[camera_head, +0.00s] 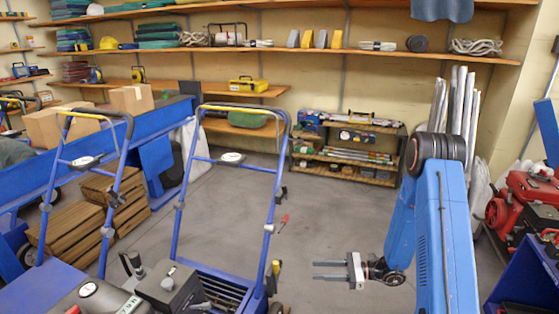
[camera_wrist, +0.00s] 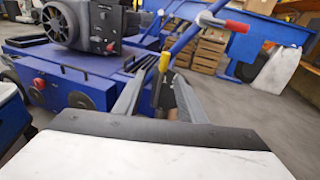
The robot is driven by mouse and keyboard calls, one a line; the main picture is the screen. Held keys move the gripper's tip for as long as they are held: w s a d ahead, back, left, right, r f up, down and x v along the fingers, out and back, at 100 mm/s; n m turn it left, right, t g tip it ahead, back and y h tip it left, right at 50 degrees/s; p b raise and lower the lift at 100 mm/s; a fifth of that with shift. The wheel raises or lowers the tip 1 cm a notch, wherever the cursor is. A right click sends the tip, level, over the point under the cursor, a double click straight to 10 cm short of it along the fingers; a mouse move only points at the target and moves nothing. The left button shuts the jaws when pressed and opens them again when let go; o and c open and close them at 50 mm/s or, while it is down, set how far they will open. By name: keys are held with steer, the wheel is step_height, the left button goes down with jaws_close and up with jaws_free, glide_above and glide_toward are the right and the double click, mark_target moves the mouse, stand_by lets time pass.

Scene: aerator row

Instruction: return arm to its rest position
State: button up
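My blue arm (camera_head: 440,235) stands at the right of the head view, bent at a dark elbow joint, with its forearm hanging down. My gripper (camera_head: 316,270) points left, low above the floor, to the right of a blue aerator (camera_head: 215,285). Its two grey fingers are apart with nothing held between them. In the wrist view the gripper (camera_wrist: 158,82) also shows open. Beyond its fingers are a yellow-tipped lever (camera_wrist: 164,62) and the blue aerator body (camera_wrist: 75,75). The fingers appear clear of the machine.
Another handled machine (camera_head: 95,150) stands at the left, near wooden crates (camera_head: 95,205). A low shelf rack (camera_head: 345,150) is at the back wall. The grey floor (camera_head: 330,215) in the middle is mostly free.

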steer(key=s+a+r+n+g+h, duration=0.2)
steer(key=s+r+n+g+h, duration=0.45)
steer(key=s+r+n, duration=0.8)
steer(key=s+d+r+n+t+h, duration=0.2)
steer(key=s+d+r+t+h, duration=0.2)
steer(key=s+r, duration=0.4)
steer(key=s+d+r+n+t+h, duration=0.3)
steer(key=s+d+r+h, duration=0.3)
steer(key=s+d+r, duration=0.2)
steer(key=shift+s+r+t, duration=0.8)
steer(key=shift+s+t, duration=0.05)
steer(key=shift+s, duration=0.05)
stand_by(1.0)
